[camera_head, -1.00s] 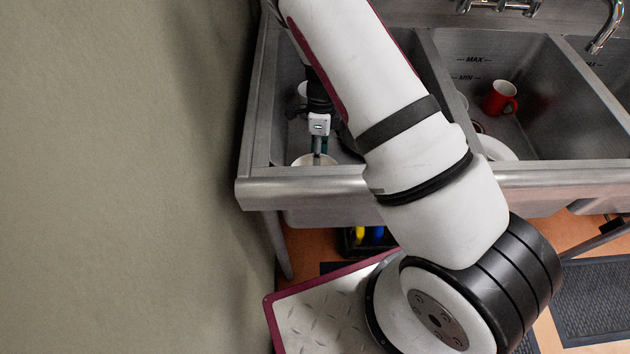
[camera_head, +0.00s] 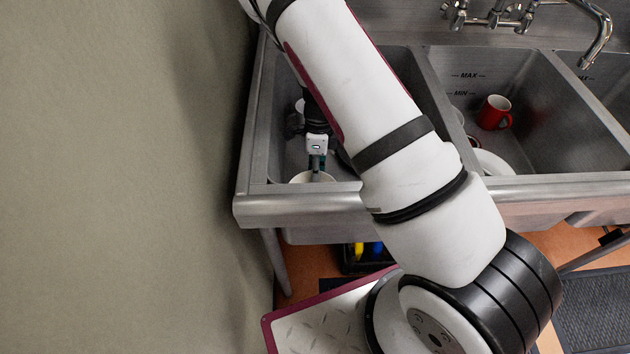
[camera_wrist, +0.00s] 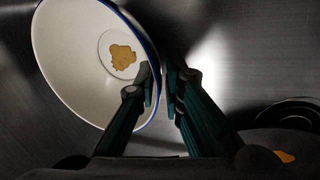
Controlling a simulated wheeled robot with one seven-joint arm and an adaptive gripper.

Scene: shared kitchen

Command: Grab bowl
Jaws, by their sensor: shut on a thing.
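A white bowl (camera_wrist: 75,70) with a blue rim and a brownish-orange stain inside fills the left of the wrist view. My gripper (camera_wrist: 160,85) is shut on the bowl's right rim, with one finger inside the bowl and one outside. In the head view my gripper (camera_head: 316,163) reaches down into the left sink basin, and part of the white bowl (camera_head: 313,177) shows just below it. The basin's front edge hides part of the bowl there. I cannot tell whether the bowl touches the basin floor.
A dark round dish (camera_wrist: 292,112) lies at the right of the wrist view. A red mug (camera_head: 494,113) and a white plate (camera_head: 492,163) are in the middle basin. Steel basin walls surround my gripper, with the faucet (camera_head: 597,35) at the upper right.

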